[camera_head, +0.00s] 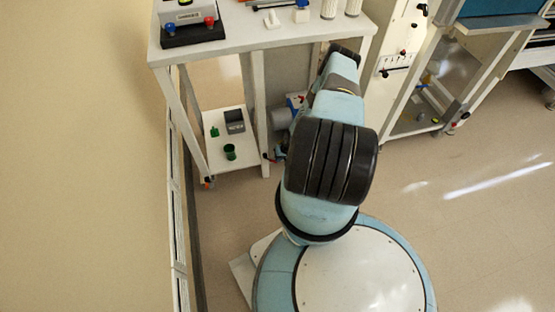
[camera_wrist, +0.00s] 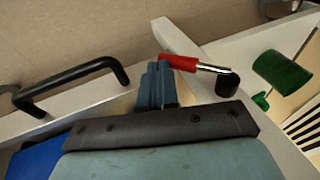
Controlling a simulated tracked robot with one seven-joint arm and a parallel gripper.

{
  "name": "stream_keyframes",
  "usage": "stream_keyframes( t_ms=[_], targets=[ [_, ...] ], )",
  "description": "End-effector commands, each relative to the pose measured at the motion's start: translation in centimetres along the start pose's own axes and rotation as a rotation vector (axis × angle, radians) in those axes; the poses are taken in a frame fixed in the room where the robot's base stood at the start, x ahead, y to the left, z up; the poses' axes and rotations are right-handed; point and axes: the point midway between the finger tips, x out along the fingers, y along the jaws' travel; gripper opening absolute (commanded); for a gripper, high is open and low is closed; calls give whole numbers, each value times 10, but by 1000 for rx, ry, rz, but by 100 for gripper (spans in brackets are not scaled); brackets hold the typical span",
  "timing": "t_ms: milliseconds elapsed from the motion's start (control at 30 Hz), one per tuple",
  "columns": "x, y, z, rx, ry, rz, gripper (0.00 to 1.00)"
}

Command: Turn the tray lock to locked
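A lever with a red grip (camera_wrist: 178,62), a bare metal rod (camera_wrist: 213,69) and a black round hub (camera_wrist: 228,84) shows in the wrist view, beside a white frame corner; I take it for the tray lock. Its red end lies right at the tips of my gripper (camera_wrist: 158,68). The blue-grey fingers are close together at the middle of the dark palm bar. I cannot tell whether they touch the grip, and no part of it shows clearly between them. In the head view my arm hides the gripper.
A black bar handle (camera_wrist: 70,80) is left of the fingers. A green cup (camera_wrist: 282,72) is at right; it also shows on the low white shelf (camera_head: 215,171) beside a grey box (camera_head: 234,121). The white bench (camera_head: 240,38) stands above. Floor to the right is clear.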

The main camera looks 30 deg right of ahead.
Motion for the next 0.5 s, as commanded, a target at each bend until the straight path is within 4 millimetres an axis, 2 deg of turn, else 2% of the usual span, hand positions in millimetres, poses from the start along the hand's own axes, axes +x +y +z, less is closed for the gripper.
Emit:
stream_keyframes(
  t_ms=[167,500],
  targets=[
    [-14,6,-1,-2,-2,-1,0],
    [-73,36,-4,-4,0,0,0]
  ],
)
